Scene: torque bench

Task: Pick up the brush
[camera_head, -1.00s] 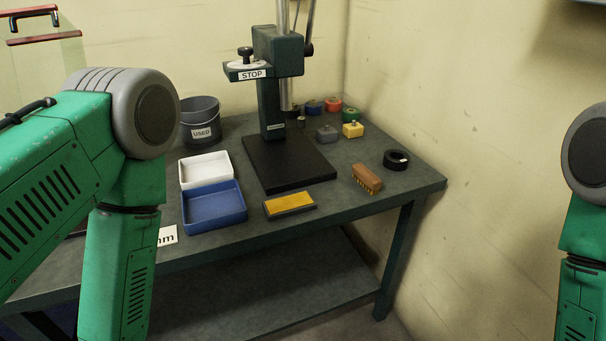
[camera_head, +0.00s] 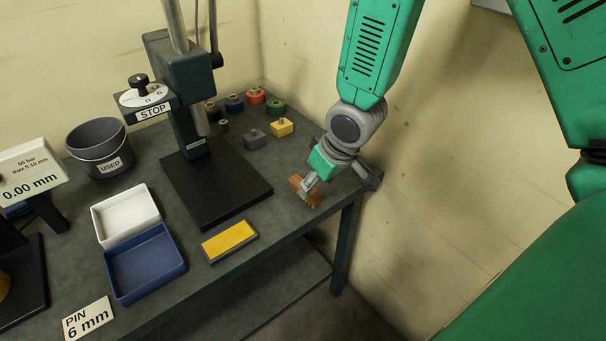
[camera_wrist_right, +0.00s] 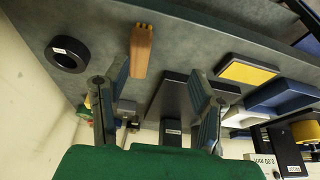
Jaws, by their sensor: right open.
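The brush (camera_head: 315,200) is a brown wooden block with yellowish bristles, lying near the right end of the bench. In the head view my right gripper (camera_head: 308,186) is in front of it and hides part of it. In the right wrist view the brush (camera_wrist_right: 141,48) lies ahead, close to the left finger's tip. My right gripper (camera_wrist_right: 159,75) is open there, fingers wide apart, with nothing held. I cannot tell whether a finger touches the brush. My left gripper is not in view.
A black ring (camera_wrist_right: 67,55) lies beside the brush. A yellow-topped pad (camera_head: 229,241), a blue tray (camera_head: 177,268), a white tray (camera_head: 155,220) and a press with a black base (camera_head: 240,195) stand leftward. A yellow block (camera_head: 282,127) is behind. The wall is close at right.

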